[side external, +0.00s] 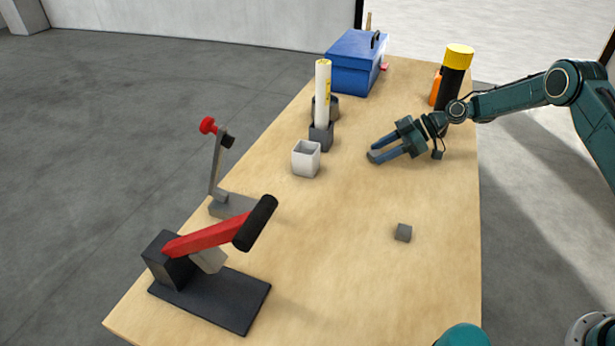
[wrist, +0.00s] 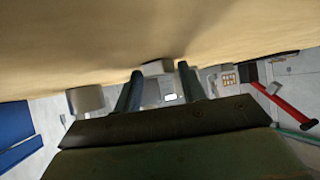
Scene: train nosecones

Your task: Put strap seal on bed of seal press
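The seal press appears to be the device with a red lever (side external: 205,241) and black handle at the table's near left. Its flat dark bed (side external: 215,303) looks bare. A small grey block (side external: 403,232) lies alone on the table right of the press; I cannot tell if it is the strap seal. My gripper (side external: 373,156) hovers low over the table, behind the block and right of the white cup. Its two fingers (wrist: 160,82) are apart with nothing held between them. The red lever (wrist: 285,105) also shows in the wrist view.
A white square cup (side external: 305,159), a tall white tube (side external: 322,95) in a dark holder, and a blue toolbox (side external: 354,62) stand farther back. A black can with yellow cap (side external: 456,70) and a lever with red knob (side external: 216,165) stand nearby.

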